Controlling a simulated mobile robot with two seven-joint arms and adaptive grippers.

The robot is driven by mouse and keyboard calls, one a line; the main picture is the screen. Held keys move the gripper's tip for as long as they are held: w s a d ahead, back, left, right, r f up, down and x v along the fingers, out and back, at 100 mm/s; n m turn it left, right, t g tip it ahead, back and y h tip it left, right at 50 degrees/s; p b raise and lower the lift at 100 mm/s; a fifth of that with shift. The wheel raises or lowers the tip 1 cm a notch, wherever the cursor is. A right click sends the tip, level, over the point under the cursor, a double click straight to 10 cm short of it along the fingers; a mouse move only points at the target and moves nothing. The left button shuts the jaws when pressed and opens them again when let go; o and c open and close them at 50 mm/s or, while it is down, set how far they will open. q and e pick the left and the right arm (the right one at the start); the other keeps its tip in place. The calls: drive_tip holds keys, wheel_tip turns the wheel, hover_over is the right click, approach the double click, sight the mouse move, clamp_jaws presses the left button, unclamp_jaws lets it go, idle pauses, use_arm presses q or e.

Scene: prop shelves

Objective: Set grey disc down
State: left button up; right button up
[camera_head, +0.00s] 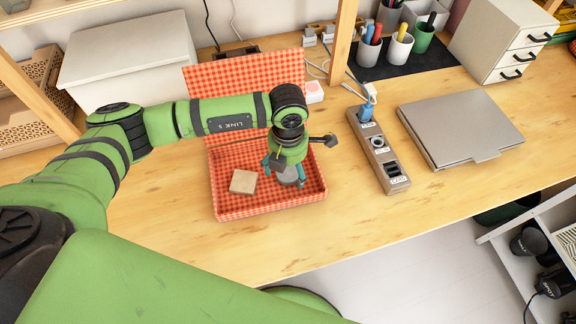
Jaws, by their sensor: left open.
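A grey disc (287,177) is in the red checkered box (272,206), towards its right side. My left gripper (286,179) points down into the box from above, with its teal fingers on either side of the disc. The left gripper is open. The fingers and wrist hide part of the disc, and I cannot tell whether they touch it. My right gripper is not in view.
A beige block (243,182) lies in the box, left of the disc. The box lid (240,85) stands up behind. A power strip (380,153) and a closed laptop (460,128) lie to the right. The wooden desk (160,210) is bare left of the box.

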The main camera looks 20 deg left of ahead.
sight(287, 171)
use_arm(q)
wheel_tip(287, 171, up, 12)
drive_tip(key=b, duration=0.2)
drive_tip(key=shift+a, duration=0.1)
idle(0.3)
